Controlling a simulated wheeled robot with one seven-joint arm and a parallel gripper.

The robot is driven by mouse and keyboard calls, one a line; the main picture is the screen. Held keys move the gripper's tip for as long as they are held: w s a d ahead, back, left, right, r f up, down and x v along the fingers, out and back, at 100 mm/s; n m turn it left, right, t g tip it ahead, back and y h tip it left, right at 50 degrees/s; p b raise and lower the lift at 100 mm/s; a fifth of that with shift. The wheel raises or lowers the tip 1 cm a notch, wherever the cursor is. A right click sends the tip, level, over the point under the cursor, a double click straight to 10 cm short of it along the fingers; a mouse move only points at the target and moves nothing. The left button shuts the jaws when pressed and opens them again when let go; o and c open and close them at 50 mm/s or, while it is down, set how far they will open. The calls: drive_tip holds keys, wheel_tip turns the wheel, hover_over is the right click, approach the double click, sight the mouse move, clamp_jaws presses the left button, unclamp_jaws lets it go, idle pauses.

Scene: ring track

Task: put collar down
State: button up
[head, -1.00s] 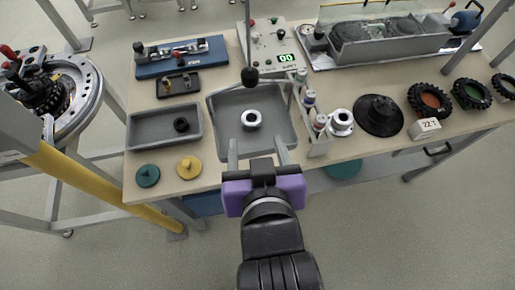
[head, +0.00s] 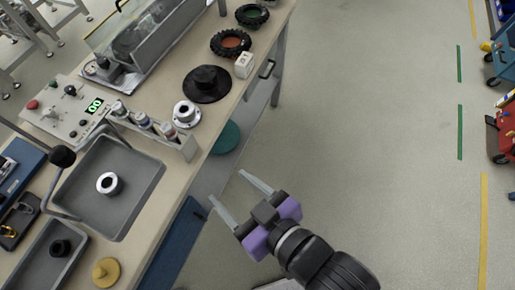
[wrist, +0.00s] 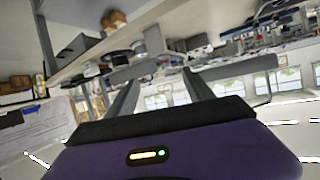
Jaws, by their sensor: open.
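A white ring-shaped collar (head: 109,184) lies in the large grey tray (head: 140,204) on the bench, in the head view. A second pale flanged ring (head: 186,113) stands on the bench to the right of the bottle rack. My gripper (head: 241,190) is open and empty, its two fingers apart, out over the floor beyond the bench's edge, clear of the collar. The wrist view shows the open fingers (wrist: 163,95) with nothing between them; the collar cannot be made out there.
A smaller tray (head: 35,278) holds a black ring. A yellow knobbed disc (head: 106,271), a black cone-shaped part (head: 207,82), a white number block (head: 244,64) and knobbly tyres (head: 231,42) stand on the bench. A control box (head: 70,105) is behind the large tray. The floor to the right is open.

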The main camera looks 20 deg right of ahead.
drive_tip(key=s+d+m+t+h, duration=0.2)
drive_tip(key=s+d+m+h, duration=0.2)
drive_tip(key=s+d, duration=1.1)
drive_tip(key=d+h, duration=0.2)
drive_tip(key=d, duration=0.2)
drive_tip(key=shift+r+m+t, duration=0.25)
drive_tip(key=shift+m+t, duration=0.15)
drive_tip(key=shift+a, duration=0.1)
